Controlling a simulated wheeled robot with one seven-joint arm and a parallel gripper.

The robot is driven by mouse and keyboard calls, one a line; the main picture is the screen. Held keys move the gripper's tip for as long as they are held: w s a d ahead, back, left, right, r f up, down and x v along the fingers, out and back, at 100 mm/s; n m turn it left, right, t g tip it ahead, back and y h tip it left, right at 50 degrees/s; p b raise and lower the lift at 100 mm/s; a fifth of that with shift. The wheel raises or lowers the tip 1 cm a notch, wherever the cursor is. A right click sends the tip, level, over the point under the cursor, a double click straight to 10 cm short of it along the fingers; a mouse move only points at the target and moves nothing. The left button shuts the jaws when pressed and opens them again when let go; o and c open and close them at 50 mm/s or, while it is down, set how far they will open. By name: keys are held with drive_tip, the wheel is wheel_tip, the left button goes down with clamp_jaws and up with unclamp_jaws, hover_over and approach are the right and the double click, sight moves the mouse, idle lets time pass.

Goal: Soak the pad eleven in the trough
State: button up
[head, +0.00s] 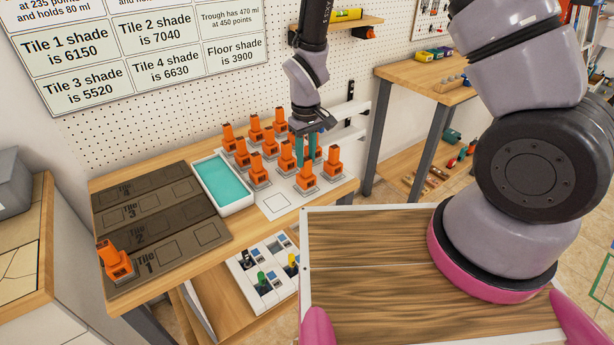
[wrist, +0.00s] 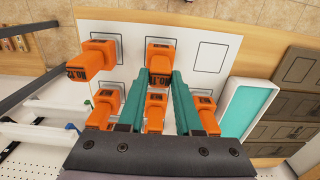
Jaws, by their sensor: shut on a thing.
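Orange pads with upright grips stand in rows on a white marked board (head: 273,211) at the bench's right end. My gripper (head: 306,158) reaches down among them from above. In the wrist view its teal fingers (wrist: 161,82) are shut on the orange pad (wrist: 160,54) beside the empty marked square. This pad also shows in the head view (head: 306,179), at the board's near side, and appears to be at its square. Its label is too small to read surely. The white trough (head: 238,209) with teal liquid stands left of the board and shows in the wrist view (wrist: 231,93).
Other pads (head: 333,161) stand close around the held one. Dark tiles (head: 165,215) marked 1 to 4 lie left of the trough. An orange pad (head: 115,262) stands on Tile 1. A tray of small coloured parts (head: 265,276) lies below the bench's front edge.

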clamp_jaws()
drive_tip(key=shift+r, duration=0.1)
drive_tip(key=shift+r, duration=3.4)
